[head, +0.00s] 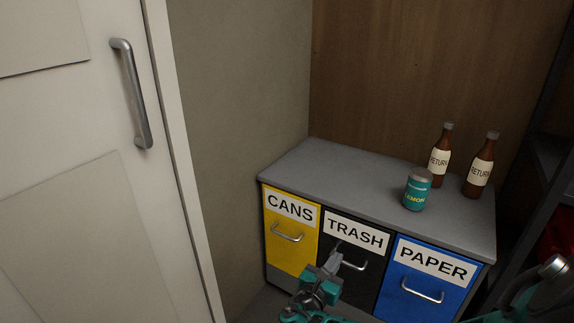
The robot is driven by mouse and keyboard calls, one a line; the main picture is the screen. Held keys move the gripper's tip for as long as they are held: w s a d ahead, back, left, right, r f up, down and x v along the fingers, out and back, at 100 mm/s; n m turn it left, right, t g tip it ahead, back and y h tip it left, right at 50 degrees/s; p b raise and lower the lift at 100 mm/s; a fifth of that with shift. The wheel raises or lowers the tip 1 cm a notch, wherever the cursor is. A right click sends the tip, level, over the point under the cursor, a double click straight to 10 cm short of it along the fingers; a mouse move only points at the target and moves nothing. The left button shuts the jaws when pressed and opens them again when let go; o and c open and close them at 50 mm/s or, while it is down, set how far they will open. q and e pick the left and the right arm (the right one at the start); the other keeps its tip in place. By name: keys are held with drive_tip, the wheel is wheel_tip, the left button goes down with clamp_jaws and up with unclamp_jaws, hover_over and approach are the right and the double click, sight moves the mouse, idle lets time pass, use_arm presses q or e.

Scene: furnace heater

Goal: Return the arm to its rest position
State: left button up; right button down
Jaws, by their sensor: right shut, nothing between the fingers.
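My right gripper (336,261) is in front of the black drawer labelled TRASH (348,232), close to its silver handle (352,257). Its fingers are shut with nothing between them. I cannot tell whether the fingertips touch the handle. The rest of my right arm runs off the bottom right of the picture. My left gripper does not show.
The yellow CANS drawer (282,252) and blue PAPER drawer (412,293) flank the TRASH drawer, and all look closed. A teal can (417,191) and two brown bottles (439,160) stand on the grey cabinet top (335,172). A white door (70,160) is at left, dark shelving at right.

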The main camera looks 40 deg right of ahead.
drive_tip(key=s+a+f+m+y, duration=0.3)
drive_tip(key=a+f+y, duration=0.2)
drive_tip(key=a, duration=0.2)
drive_tip(key=s+a+f+m+y, duration=0.4)
drive_tip(key=a+f+y, duration=0.1)
drive_tip(key=a+f, duration=0.15)
drive_tip(key=s+a+r+m+y, duration=0.3)
drive_tip(key=a+m+y, duration=0.2)
drive_tip(key=a, duration=0.4)
drive_tip(key=s+a+r+m+t+y, duration=0.1)
drive_tip(key=a+r+m+t+y, duration=0.15)
drive_tip(key=r+m, duration=0.2)
drive_tip(key=s+a+r+m+t+y, duration=0.1)
drive_tip(key=a+r+m+y, duration=0.15)
drive_tip(key=r, duration=0.35)
use_arm(q)
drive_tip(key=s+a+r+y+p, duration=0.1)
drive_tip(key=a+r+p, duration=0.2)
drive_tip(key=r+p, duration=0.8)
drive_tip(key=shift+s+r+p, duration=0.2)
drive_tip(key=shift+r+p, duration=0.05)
drive_tip(key=shift+p, duration=2.05)
use_arm(e)
wheel_tip(320, 180, up, 12)
drive_tip(key=s+d+h, duration=0.1)
drive_tip(key=shift+d+m, duration=0.4)
drive_tip(key=shift+t, duration=0.25)
